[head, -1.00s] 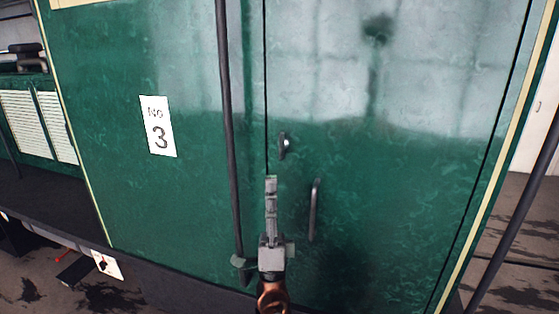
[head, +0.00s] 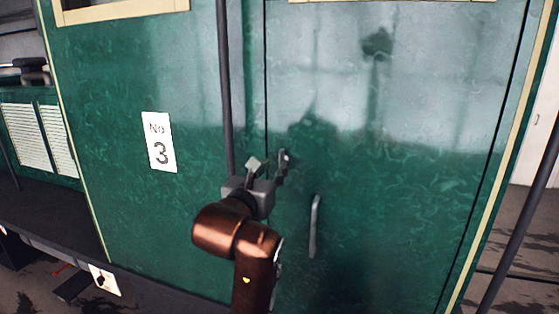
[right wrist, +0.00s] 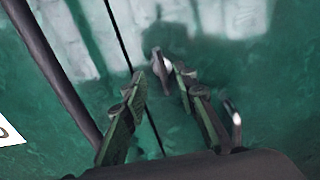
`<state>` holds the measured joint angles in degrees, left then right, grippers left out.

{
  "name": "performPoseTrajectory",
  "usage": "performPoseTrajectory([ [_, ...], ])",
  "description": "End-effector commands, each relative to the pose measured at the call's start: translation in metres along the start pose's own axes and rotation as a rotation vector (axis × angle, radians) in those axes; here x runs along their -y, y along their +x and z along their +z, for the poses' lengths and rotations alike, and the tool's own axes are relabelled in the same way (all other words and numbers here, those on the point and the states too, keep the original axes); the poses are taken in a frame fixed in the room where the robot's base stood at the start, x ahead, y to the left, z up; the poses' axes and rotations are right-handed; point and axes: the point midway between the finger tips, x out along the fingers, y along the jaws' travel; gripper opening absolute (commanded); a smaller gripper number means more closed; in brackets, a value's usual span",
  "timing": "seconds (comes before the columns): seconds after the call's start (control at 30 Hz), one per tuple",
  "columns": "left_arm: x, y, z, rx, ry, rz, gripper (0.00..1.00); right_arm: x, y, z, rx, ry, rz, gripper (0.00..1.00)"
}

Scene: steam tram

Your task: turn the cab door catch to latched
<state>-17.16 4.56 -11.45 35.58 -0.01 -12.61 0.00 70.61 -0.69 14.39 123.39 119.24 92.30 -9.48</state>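The cab door catch (right wrist: 161,64) is a small silver turn piece on the green door (head: 400,200). In the right wrist view it lies just ahead of my right fingertips, roughly between them. In the head view my right gripper (head: 268,162) largely covers it. My right gripper is open, with one finger on each side of the catch's line; it also shows in the right wrist view (right wrist: 160,80). I cannot tell whether a fingertip touches the catch. My left gripper is not in view.
A door handle (head: 314,226) stands just below and right of my right gripper. A dark vertical rail (head: 225,90) runs close to its left. A white "No 3" plate (head: 159,142) is on the panel further left.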

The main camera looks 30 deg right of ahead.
Motion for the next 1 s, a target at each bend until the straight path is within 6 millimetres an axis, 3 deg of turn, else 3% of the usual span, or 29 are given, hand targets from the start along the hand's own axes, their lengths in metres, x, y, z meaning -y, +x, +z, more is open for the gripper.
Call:
performPoseTrajectory([
  [0.1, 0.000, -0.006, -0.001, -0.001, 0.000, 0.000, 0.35, 0.001, 0.021, 0.002, 0.001, -0.002, -0.004, 0.27],
  [0.3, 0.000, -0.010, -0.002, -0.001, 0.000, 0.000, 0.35, 0.001, 0.043, 0.002, 0.003, -0.001, -0.003, 0.27],
  [0.67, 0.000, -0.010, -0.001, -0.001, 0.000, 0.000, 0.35, 0.000, 0.049, 0.000, 0.002, 0.000, -0.002, 0.27],
  [1.0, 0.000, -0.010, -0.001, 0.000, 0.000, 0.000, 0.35, 0.000, 0.049, 0.001, 0.003, 0.000, -0.002, 0.04],
])
